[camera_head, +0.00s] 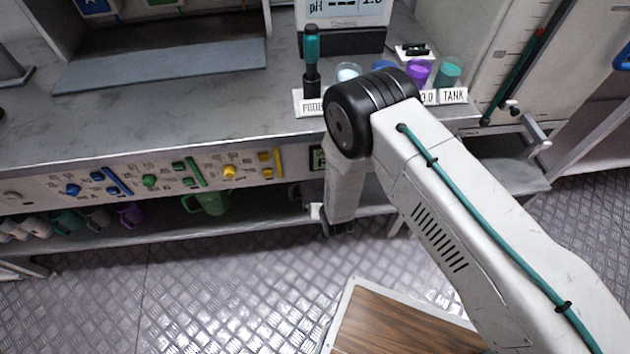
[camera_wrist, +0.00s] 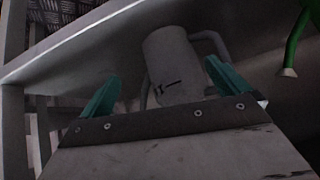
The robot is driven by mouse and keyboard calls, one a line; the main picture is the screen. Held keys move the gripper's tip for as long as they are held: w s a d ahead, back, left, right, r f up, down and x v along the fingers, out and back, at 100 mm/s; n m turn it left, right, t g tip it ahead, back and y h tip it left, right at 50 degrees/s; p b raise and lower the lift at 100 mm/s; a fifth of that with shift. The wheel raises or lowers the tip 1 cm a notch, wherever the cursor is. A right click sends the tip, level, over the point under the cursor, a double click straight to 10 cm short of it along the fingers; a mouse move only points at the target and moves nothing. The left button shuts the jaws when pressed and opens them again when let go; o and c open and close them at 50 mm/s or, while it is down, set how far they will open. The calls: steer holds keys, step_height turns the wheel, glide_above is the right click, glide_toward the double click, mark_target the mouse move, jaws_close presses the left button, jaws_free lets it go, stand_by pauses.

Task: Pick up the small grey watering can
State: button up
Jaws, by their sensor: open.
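The small grey watering can (camera_wrist: 172,62) stands between and beyond my fingertips in the wrist view, with a curved grey handle or spout at its right. My gripper (camera_wrist: 160,85) is open, its two teal fingers apart on either side of the can. I cannot tell whether either finger touches it. In the head view my gripper (camera_head: 338,228) is at the edge of the lower shelf, mostly hidden by my arm. A dark grey shape beside it may be the can, too hidden to tell.
A green watering can (camera_head: 206,202) stands on the lower shelf (camera_head: 250,226) to the left; it also shows in the wrist view (camera_wrist: 296,42). Several mugs and cans are farther left. The worktop (camera_head: 180,112) overhangs the shelf. A wood-topped surface (camera_head: 390,325) is in front.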

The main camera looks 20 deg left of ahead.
mark_target(318, 184)
steer(key=w+a+r+t+y, duration=0.1)
steer(key=w+a+r+t, duration=0.1)
steer(key=w+a+r+m+t+y, duration=0.1)
steer(key=w+r, duration=0.1)
steer(key=shift+w+a+r+t, duration=0.15)
steer(key=shift+w+a+t, duration=0.2)
steer(key=shift+t, duration=0.05)
steer(key=x, duration=0.7)
steer(key=shift+w+a+r, duration=0.15)
steer(key=shift+w, duration=0.1)
steer(key=c, duration=0.9)
steer(key=shift+c, duration=0.3)
steer(key=shift+r, duration=0.15)
